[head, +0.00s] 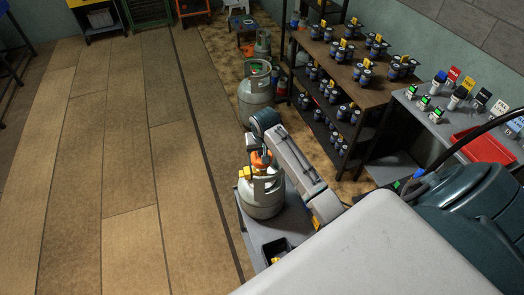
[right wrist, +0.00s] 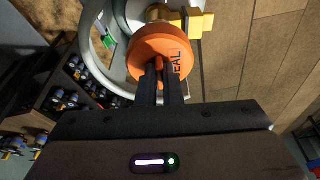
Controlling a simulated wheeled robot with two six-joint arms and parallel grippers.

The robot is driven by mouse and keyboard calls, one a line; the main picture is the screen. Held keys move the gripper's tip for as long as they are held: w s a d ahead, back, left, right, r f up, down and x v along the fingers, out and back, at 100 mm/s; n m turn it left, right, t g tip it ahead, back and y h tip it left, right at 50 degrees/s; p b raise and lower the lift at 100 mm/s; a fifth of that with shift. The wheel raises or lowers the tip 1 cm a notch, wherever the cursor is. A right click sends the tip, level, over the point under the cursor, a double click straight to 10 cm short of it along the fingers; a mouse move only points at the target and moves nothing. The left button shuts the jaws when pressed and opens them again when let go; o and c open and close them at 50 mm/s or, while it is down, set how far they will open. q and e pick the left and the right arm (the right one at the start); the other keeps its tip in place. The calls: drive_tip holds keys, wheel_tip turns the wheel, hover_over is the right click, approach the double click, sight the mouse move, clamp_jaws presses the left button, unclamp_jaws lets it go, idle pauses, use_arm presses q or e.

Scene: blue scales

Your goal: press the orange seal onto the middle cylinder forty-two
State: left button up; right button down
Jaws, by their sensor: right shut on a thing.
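The orange seal (head: 261,159) is a round disc with a stem, at the top of the nearest grey gas cylinder (head: 262,202) in the head view. My right gripper (right wrist: 161,88) is shut on the stem of the seal, which also shows in the right wrist view (right wrist: 160,52), with part of the word SEAL legible. The cylinder's ring collar (right wrist: 90,55) and yellow valve part (right wrist: 197,22) lie behind the disc. Whether the seal touches the valve cannot be told. No number is readable on the cylinder. My left gripper is not in view.
The cylinder stands on a grey platform (head: 290,222) beside a dark bin (head: 275,249). More gas cylinders (head: 255,92) stand behind it. A shelf rack (head: 375,88) of small dark-blue items and a table with a red tray (head: 480,142) are right. The left floor is clear.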

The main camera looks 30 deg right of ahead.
drive_tip(key=shift+f, duration=1.6)
drive_tip(key=c, duration=1.5)
unclamp_jaws()
drive_tip(key=b+v, duration=0.3)
drive_tip(key=v, duration=0.7)
drive_tip(key=shift+b, duration=0.3)
drive_tip(key=shift+s+r, duration=0.1)
drive_tip(key=shift+r, duration=0.25)
